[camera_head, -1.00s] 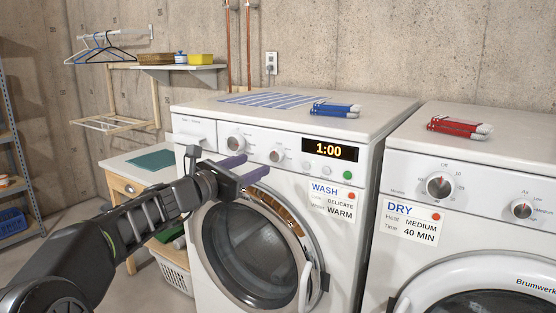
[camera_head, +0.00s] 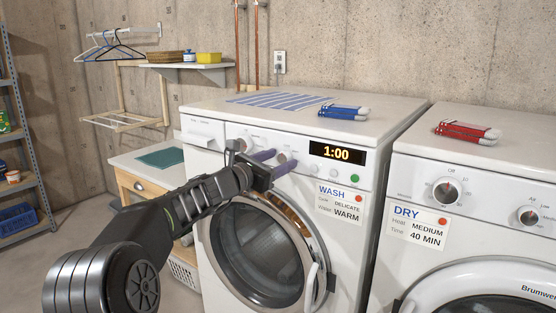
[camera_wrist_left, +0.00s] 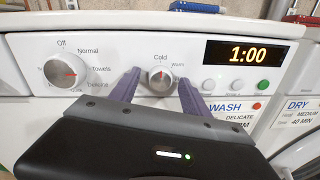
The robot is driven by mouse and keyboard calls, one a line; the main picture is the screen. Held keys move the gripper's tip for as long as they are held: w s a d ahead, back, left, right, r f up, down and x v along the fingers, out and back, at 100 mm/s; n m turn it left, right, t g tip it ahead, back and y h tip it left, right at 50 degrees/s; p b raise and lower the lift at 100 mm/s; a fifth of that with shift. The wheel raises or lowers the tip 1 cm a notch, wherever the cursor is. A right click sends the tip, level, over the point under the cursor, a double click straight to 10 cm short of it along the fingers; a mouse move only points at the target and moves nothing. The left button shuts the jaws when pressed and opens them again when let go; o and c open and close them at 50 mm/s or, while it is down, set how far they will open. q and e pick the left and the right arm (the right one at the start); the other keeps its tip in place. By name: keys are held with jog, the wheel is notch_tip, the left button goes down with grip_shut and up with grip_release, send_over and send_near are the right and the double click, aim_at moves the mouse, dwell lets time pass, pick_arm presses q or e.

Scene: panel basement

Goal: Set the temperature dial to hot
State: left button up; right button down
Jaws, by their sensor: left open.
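The temperature dial (camera_wrist_left: 161,79) is a round silver knob on the washer's front panel, with "Cold" printed above it and "Warm" at its upper right. A small red mark shows on its face; its exact angle is hard to tell. My left gripper (camera_wrist_left: 160,92) is open, its two purple fingers on either side of the dial. I cannot tell whether they touch it. In the head view the left gripper (camera_head: 276,162) is at the washer panel and partly covers the dial (camera_head: 283,157). My right gripper is not in view.
The cycle dial (camera_wrist_left: 63,71) is to the left. The display (camera_head: 337,153) reads 1:00, with small buttons below. A WASH card (camera_head: 341,204) reads delicate, warm. The washer door (camera_head: 262,252) is below, the dryer (camera_head: 470,190) at right. Blue-banded rolls (camera_head: 343,112) lie on top.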

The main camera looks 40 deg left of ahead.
pick_arm(q)
grip_shut()
dwell(0.5)
